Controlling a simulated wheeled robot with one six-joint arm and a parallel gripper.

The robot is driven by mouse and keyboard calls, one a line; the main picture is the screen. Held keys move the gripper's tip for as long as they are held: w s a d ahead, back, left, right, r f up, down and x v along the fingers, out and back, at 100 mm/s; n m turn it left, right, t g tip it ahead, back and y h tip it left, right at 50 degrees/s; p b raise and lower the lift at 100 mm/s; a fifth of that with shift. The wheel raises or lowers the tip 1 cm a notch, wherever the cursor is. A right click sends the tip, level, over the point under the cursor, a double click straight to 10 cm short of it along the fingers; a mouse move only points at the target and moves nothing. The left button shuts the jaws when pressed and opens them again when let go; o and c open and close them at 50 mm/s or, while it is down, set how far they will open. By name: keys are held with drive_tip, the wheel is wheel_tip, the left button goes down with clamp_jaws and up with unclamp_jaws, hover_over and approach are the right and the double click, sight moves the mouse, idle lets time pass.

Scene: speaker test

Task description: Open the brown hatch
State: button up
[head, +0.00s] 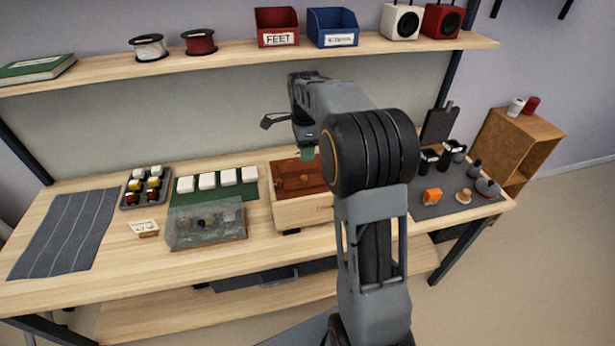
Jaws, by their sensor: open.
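The brown hatch (288,174) is a reddish-brown panel on top of a pale wooden box (300,212) at the middle of the bench. It looks flat, with small brown knob-like shapes on it; my arm hides its right part. My gripper (297,143) is open and appears empty, above the hatch near its back edge in the picture. A dark finger part sticks out to the left and a green tip points down. I cannot tell whether the tip touches the hatch.
Left of the box stand a clear-lidded case (207,226) and a green mat (185,195) with white blocks. On the right, a dark mat (428,211) holds an orange block and several small items. A shelf (230,52) with bins, spools and speakers runs above the bench.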

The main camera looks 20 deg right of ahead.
sight(304, 177)
wheel_tip(304, 177, down, 11)
drive_tip(key=shift+a+f+p, duration=0.1)
drive_tip(key=shift+a+p, duration=0.05)
drive_tip(key=shift+p, duration=0.35)
clamp_jaws()
idle(0.4)
